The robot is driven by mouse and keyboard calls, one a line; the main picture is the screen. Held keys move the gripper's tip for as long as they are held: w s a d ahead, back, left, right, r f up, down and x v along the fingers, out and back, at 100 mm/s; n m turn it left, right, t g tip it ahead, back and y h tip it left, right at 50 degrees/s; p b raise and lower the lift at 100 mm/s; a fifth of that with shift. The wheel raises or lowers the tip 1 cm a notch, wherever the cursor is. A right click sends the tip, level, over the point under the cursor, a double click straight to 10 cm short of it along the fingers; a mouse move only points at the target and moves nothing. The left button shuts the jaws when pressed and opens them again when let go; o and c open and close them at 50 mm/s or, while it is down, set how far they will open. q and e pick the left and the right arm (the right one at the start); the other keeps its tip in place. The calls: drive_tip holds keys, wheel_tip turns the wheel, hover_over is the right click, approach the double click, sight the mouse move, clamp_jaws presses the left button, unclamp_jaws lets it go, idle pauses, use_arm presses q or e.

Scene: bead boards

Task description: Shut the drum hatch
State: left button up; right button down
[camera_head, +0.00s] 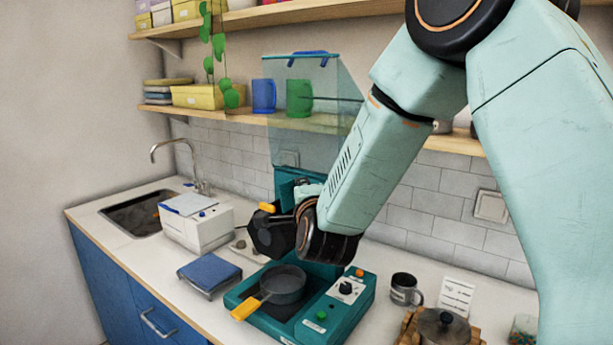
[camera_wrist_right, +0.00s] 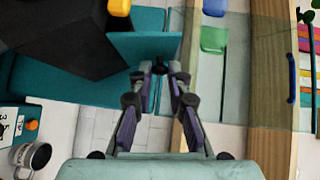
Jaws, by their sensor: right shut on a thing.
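A teal machine (camera_head: 322,322) stands on the counter, with a grey pan (camera_head: 284,284) with a yellow handle on its base. A dark, faceted drum-like part (camera_head: 272,238) with a yellow lug hangs above the pan; it also shows in the wrist view (camera_wrist_right: 60,45). A clear panel (camera_head: 318,130) with a blue handle stands upright behind it. I cannot tell which part is the drum hatch. My right gripper (camera_head: 308,190), also in the wrist view (camera_wrist_right: 160,70), is shut at a small teal panel (camera_wrist_right: 145,45); its exact contact is hidden. My left gripper is not in view.
A white box (camera_head: 197,232) and blue mat (camera_head: 210,272) lie to the left, near the sink (camera_head: 135,212). A grey mug (camera_head: 404,290) and lidded pot (camera_head: 442,328) stand to the right. A wooden shelf (camera_head: 240,115) with mugs runs along the wall.

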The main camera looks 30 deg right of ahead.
sight(288, 182)
drive_tip(key=w+n+g+p, duration=0.1)
drive_tip(key=g+p, duration=0.1)
drive_tip(key=p, duration=0.3)
drive_tip(key=w+a+r+n+g+p, duration=0.1)
drive_tip(key=w+n+g+p, duration=0.1)
drive_tip(key=p, duration=0.4)
drive_tip(key=shift+a+r+n, duration=0.1)
drive_tip(key=shift+r+n, duration=0.1)
drive_tip(key=shift+n, duration=0.1)
drive_tip(key=shift+w+a+f+n+g+p, duration=0.1)
drive_tip(key=shift+w+a+n+g+p, duration=0.15)
drive_tip(key=shift+g+p, duration=0.55)
drive_tip(key=shift+w+a+f+n+g+h+p, duration=0.35)
drive_tip(key=shift+w+n+g, duration=0.3)
drive_tip(key=shift+g, duration=0.4)
drive_tip(key=shift+w+a+f+n+g+h+p, duration=0.1)
drive_tip(key=shift+w+f+n+g+h, duration=0.1)
drive_tip(key=shift+w+f+n+g, duration=0.65)
drive_tip(key=shift+w+a+n+g+h+p, duration=0.2)
drive_tip(key=shift+n+g, duration=0.25)
drive_tip(key=shift+g, duration=0.85)
drive_tip(key=shift+f, duration=0.1)
drive_tip(key=c, duration=1.3)
unclamp_jaws()
drive_tip(key=shift+d, duration=0.1)
